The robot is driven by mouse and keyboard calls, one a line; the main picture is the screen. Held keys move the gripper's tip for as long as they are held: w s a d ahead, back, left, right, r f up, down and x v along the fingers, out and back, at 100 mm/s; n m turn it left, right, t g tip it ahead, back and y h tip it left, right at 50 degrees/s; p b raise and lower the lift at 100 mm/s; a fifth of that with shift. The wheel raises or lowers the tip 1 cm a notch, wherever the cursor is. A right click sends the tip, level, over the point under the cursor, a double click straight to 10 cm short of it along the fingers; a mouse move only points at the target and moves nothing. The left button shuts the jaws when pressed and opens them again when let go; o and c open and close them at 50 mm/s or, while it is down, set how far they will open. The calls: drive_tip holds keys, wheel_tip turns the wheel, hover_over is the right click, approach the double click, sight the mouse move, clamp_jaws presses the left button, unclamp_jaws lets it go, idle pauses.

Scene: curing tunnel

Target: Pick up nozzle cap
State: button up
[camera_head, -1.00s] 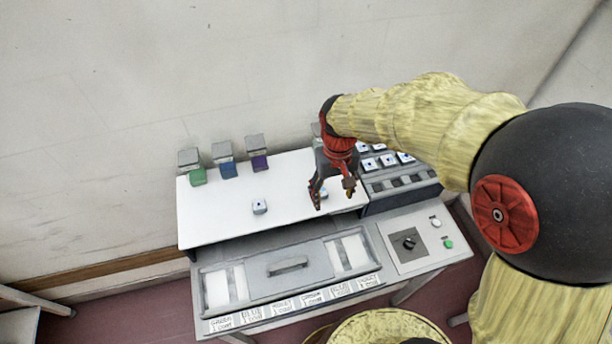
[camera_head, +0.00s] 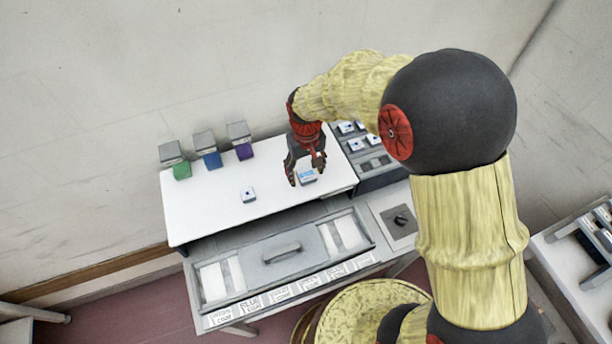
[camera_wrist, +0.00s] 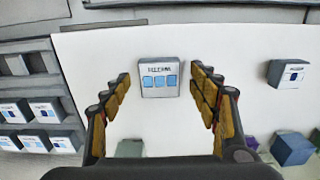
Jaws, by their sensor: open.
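No object here is clearly a nozzle cap. A small white-topped block (camera_head: 307,176) with blue squares and unreadable lettering lies on the white tabletop (camera_head: 215,207). My gripper (camera_head: 305,172) is open above the tabletop near this block, with nothing held. In the wrist view the same block (camera_wrist: 159,79) shows between and beyond my open fingers (camera_wrist: 166,80), apart from both. A second small block (camera_head: 248,195) with one dark blue mark lies to the left on the tabletop; it shows at right in the wrist view (camera_wrist: 287,75).
Green (camera_head: 181,171), blue (camera_head: 212,160) and purple (camera_head: 244,151) blocks sit along the tabletop's back edge beside grey boxes. A tray (camera_wrist: 37,117) with several marked blocks adjoins the tabletop. In front are a handled panel (camera_head: 283,255) and a knob panel (camera_head: 400,219). A rack (camera_head: 590,245) stands right.

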drive_tip(key=c, duration=0.3)
drive_tip(key=c, duration=1)
